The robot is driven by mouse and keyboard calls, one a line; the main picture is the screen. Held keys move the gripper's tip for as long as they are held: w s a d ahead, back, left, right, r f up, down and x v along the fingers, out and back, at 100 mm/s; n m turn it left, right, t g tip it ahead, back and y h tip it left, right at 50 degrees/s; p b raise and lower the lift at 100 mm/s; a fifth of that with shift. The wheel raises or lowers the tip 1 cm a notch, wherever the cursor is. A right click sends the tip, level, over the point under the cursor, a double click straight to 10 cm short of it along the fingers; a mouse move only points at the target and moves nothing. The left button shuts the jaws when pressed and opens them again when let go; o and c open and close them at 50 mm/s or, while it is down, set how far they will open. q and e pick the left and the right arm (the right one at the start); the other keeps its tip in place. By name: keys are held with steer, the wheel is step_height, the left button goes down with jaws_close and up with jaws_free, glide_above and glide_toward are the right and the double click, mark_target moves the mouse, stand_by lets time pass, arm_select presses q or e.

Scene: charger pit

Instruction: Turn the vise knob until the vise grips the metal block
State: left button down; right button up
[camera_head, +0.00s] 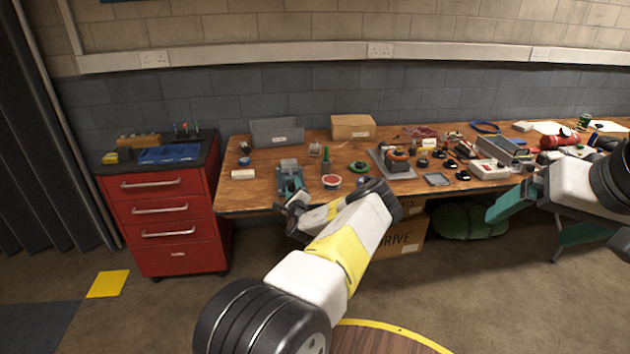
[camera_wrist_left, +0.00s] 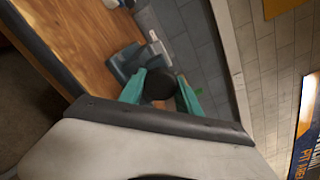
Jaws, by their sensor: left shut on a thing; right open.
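The grey-teal vise (camera_head: 290,178) stands at the front edge of the wooden bench, left of its middle. It also shows in the left wrist view (camera_wrist_left: 122,62). A grey blocky shape, perhaps the metal block (camera_head: 289,164), is at the vise's top; I cannot tell whether the jaws touch it. My left gripper (camera_head: 292,204) is at the vise's front. In the left wrist view its teal fingers are shut on the round black knob (camera_wrist_left: 160,88), one on each side. My right gripper (camera_head: 540,218) is open and empty in front of the bench, far to the right.
The wooden bench (camera_head: 245,194) carries a grey bin (camera_head: 277,132), a cardboard box (camera_head: 352,127), a red-topped round tin (camera_head: 332,182) and several tools right of the vise. A red drawer cabinet (camera_head: 170,212) stands left of the bench.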

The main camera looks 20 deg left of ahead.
arm_select(q)
steer(key=shift+s+a+m, duration=0.1)
steer(key=shift+m, duration=0.3)
steer(key=c, duration=0.9)
jaws_free()
steer(key=v, duration=0.7)
steer(key=shift+s+d, duration=0.3)
steer(key=shift+f, duration=0.15)
